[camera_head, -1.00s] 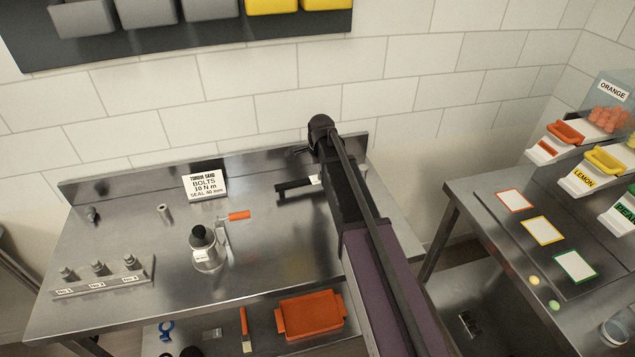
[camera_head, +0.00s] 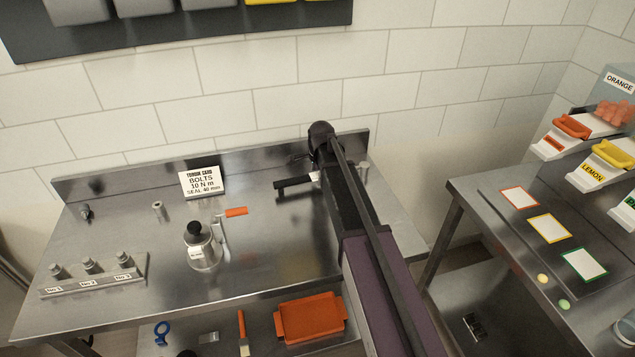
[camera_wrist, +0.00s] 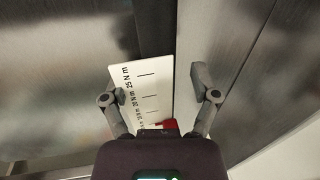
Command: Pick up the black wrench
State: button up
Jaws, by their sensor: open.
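The black wrench (camera_head: 292,183) lies on the steel bench near its back edge, with its black handle pointing left in the head view. Its right part is hidden behind my arm. In the wrist view a dark bar (camera_wrist: 155,28), which looks like its handle, runs up from a white scale plate (camera_wrist: 143,88) marked in N m. A small red part (camera_wrist: 169,124) shows beside the plate's lower end. My gripper (camera_wrist: 157,84) is open, one finger on each side of the plate. Its fingertips are hidden in the head view. I cannot tell its height above the wrench.
A sign (camera_head: 202,183) stands at the bench's back. A silver pot (camera_head: 203,248), an orange-handled tool (camera_head: 236,212) and a bolt rack (camera_head: 92,279) are left of my arm. An orange tray (camera_head: 310,318) sits on the lower shelf. Another table (camera_head: 480,208) stands right.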

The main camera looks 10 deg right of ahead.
jog(key=shift+f, duration=0.4)
dwell(0.3)
grip_shut()
